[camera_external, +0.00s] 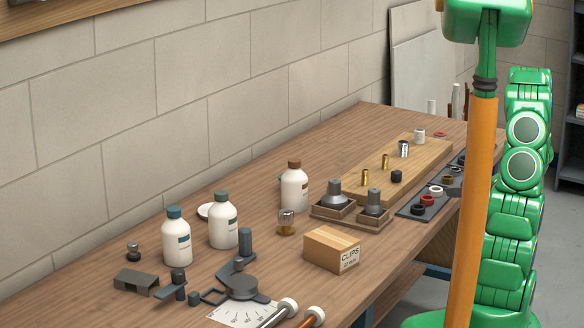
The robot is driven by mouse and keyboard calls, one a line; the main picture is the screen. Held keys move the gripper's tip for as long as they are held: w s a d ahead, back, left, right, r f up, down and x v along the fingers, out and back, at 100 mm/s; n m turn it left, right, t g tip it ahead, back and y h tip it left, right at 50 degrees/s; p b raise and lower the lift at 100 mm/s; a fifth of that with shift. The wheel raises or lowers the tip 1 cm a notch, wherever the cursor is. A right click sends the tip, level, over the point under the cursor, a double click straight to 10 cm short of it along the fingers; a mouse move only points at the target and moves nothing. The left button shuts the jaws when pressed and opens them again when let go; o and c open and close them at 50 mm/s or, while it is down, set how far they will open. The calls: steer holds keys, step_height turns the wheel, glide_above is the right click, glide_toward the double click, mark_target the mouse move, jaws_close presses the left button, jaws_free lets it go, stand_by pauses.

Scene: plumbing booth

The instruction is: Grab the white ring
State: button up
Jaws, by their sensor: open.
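A small white ring (436,190) lies on a dark grey strip-shaped mat (446,204) near the front edge of the workbench. A red ring (428,198) and a black ring (418,209) lie in front of it on the same mat, and darker rings (448,179) lie behind it. My green arm is folded at the right of the picture, beyond the orange column and away from the bench. My gripper cannot be made out in this view.
A wooden board (365,183) with brass and metal fittings lies behind the mat. A cardboard clips box (332,249), a wooden tray with metal parts and several white bottles (294,187) stand to the left.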

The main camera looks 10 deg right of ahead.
mark_target(441, 197)
steer(key=shift+y, duration=0.4)
steer(key=shift+x, duration=3.95)
steer(key=shift+s+a+f, duration=0.15)
steer(key=shift+a, duration=0.05)
steer(key=c, duration=0.8)
